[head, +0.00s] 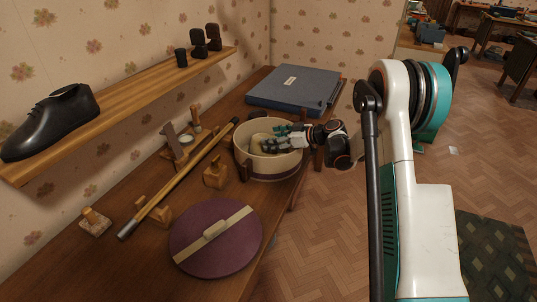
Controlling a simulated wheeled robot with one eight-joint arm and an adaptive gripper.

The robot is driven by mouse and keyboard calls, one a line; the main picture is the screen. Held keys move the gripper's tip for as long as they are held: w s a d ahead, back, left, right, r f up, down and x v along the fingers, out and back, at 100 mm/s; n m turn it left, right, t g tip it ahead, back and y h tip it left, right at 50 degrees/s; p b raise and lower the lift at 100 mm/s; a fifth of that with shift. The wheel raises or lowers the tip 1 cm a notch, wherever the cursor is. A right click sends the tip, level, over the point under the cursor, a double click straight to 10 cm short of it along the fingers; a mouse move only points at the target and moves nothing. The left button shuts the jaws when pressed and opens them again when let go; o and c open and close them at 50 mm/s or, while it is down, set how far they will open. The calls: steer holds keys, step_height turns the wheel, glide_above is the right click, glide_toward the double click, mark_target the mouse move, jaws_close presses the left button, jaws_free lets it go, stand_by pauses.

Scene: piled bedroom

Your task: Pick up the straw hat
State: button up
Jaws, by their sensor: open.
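A round cream box (268,165) with dark upright straps stands open near the right edge of the wooden table. Inside it lies a pale tan, rounded thing (261,139), which looks like the straw hat, though only part of it shows. My gripper (277,137) reaches in from the right over the box rim. The gripper hides part of the box's inside.
A purple round lid (210,254) lies in front of the box. A long wooden cane (180,178) rests on wooden stands to the left. A blue case (295,87) lies behind the box. A wall shelf (130,98) holds a black shoe (52,121).

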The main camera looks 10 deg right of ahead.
steer(key=x, duration=0.2)
steer(key=shift+w+a+f+b, duration=0.2)
steer(key=shift+w+a+b, duration=0.05)
steer(key=shift+b, duration=0.1)
steer(key=c, duration=1.5)
steer(key=shift+r, duration=0.15)
